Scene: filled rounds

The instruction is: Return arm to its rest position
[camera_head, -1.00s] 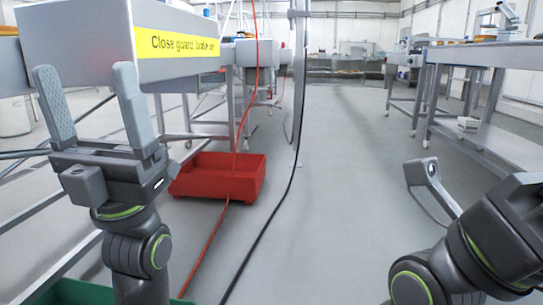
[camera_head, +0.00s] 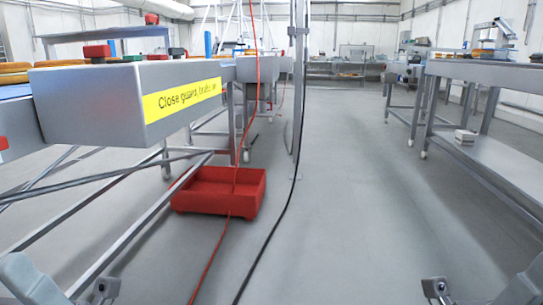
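Only small parts of my arms show, low in the head view. A pale grey-blue part of my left gripper (camera_head: 32,281) is at the bottom left corner, with a small dark bracket to its right. A similar pale part of my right gripper (camera_head: 524,284) is at the bottom right corner, with a matching bracket to its left. The frame edge cuts off the rest of both arms. I cannot tell whether either gripper is open or shut, and I see nothing held.
A grey machine with a yellow warning label (camera_head: 182,99) stands at the left. A red bin (camera_head: 218,190) sits on the floor beside its legs. Red and black cables run down the middle. A bench (camera_head: 490,155) stands at the right.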

